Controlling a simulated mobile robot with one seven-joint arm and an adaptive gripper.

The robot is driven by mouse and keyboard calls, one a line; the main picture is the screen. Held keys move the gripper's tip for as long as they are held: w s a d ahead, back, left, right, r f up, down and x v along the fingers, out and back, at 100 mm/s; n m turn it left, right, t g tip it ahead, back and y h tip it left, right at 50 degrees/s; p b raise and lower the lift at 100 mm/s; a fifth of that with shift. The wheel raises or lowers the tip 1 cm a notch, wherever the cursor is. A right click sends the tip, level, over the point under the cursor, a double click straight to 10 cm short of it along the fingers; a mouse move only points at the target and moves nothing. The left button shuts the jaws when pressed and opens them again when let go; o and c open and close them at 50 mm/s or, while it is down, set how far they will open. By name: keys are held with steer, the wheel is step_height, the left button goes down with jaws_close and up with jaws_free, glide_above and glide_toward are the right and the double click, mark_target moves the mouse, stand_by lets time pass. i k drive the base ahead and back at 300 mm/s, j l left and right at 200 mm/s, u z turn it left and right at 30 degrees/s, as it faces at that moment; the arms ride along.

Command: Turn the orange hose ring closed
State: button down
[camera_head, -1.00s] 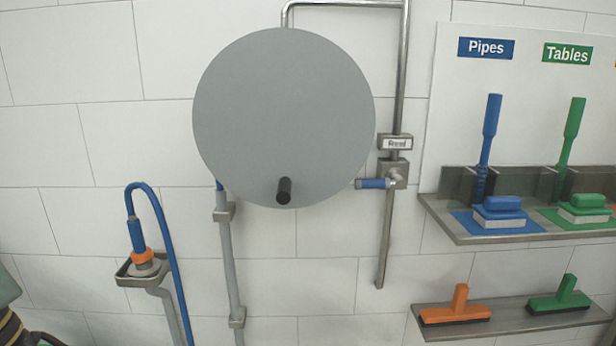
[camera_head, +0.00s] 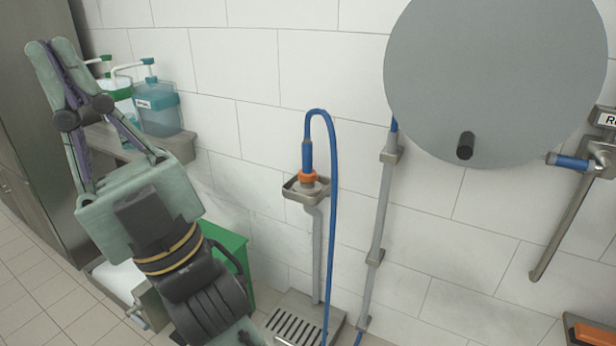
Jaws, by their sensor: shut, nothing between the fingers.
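The orange hose ring (camera_head: 308,177) sits at the lower end of the blue hose nozzle (camera_head: 307,156), just above a small metal wall holder (camera_head: 292,191). The blue hose (camera_head: 331,215) loops up from the nozzle and hangs down to the right. My gripper (camera_head: 48,43) is at the upper left, pointing up, well left of the ring and apart from it. Its fingers are together and hold nothing. Whether the ring is turned open or closed cannot be told.
A large grey reel disc (camera_head: 495,75) with a black knob is at the upper right. Soap bottles (camera_head: 158,107) stand on a wall shelf behind my gripper. A green bin (camera_head: 228,262) is behind my arm. A floor grate (camera_head: 300,322) lies below the holder. The wall between gripper and hose is clear.

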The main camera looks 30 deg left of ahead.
mark_target(304, 178)
steer(key=i+j, duration=0.3)
steer(key=j, duration=0.2)
steer(key=i+j+u, duration=0.1)
steer(key=i+j, duration=0.2)
steer(key=j, duration=0.15)
